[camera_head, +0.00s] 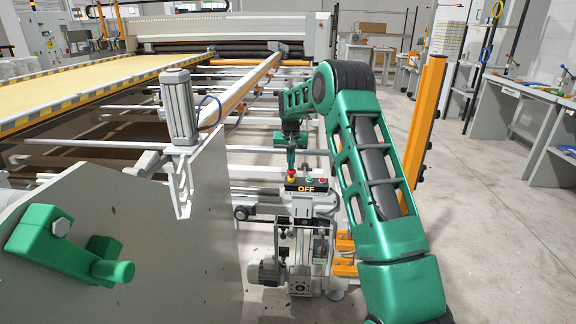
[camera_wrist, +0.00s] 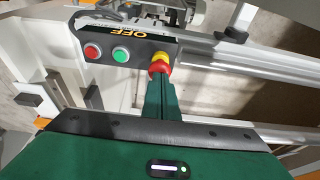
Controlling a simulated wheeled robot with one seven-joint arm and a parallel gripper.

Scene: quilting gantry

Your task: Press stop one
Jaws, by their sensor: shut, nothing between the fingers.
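A small dark control box with a lit OFF sign (camera_head: 306,189) sits on the machine frame below my gripper (camera_head: 291,166) in the head view. A red mushroom stop button on a yellow base (camera_head: 292,174) is at the box's left end there. In the wrist view the stop button (camera_wrist: 159,61) is at the box's right end, with a red button (camera_wrist: 92,51) and a green button (camera_wrist: 121,54) to its left. My gripper's closed green fingers (camera_wrist: 158,82) reach to the stop button and overlap its red cap. I cannot tell whether they touch it. They hold nothing.
A white rail (camera_wrist: 240,54) runs right from the box in the wrist view. A large grey plate (camera_head: 130,230) with a green lever (camera_head: 65,245) stands at left. An orange post (camera_head: 427,120) stands right of my arm. Floor at right (camera_head: 490,220) is clear.

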